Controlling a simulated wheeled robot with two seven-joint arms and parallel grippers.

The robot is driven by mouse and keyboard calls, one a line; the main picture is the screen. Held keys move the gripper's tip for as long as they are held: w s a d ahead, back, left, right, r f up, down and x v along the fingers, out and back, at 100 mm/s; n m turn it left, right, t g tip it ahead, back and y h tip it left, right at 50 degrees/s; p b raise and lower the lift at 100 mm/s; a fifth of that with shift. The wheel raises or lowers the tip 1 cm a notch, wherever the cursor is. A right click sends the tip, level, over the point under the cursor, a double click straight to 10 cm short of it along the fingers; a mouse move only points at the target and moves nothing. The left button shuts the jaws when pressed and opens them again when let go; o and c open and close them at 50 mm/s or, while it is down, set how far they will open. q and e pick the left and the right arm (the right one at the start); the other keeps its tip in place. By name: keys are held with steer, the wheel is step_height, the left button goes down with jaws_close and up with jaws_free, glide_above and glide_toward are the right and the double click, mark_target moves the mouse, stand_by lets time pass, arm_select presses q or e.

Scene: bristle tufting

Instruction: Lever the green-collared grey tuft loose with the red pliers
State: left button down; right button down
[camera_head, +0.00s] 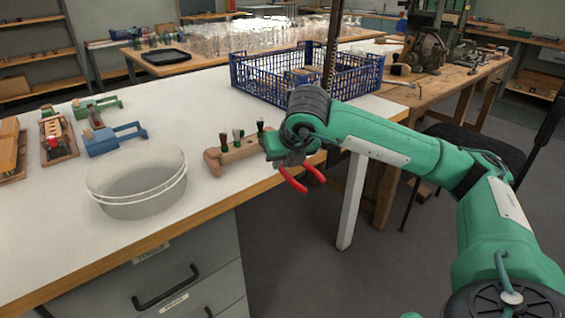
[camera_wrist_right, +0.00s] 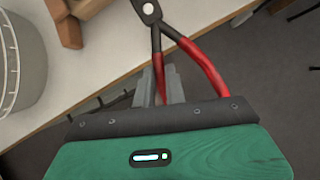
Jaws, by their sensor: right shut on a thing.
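The red pliers (camera_head: 303,180) are held in my right gripper (camera_head: 284,158), beyond the table's front edge. In the right wrist view the red-handled pliers (camera_wrist_right: 207,66) have their grey metal head at the top edge, and my gripper fingers (camera_wrist_right: 160,88) are shut on a handle. A wooden block (camera_head: 232,152) with a few upright tufts stands just left of the gripper. My left gripper is not in view.
A white round tub (camera_head: 137,190) stands left of the block. Blue (camera_head: 115,138) and green (camera_head: 97,107) tools lie behind it. A blue crate (camera_head: 262,84) stands at the back. The white tabletop (camera_head: 205,108) is clear between crate and tools.

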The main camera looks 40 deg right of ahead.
steer(key=shift+r+p, duration=1.15)
steer(key=shift+r, duration=1)
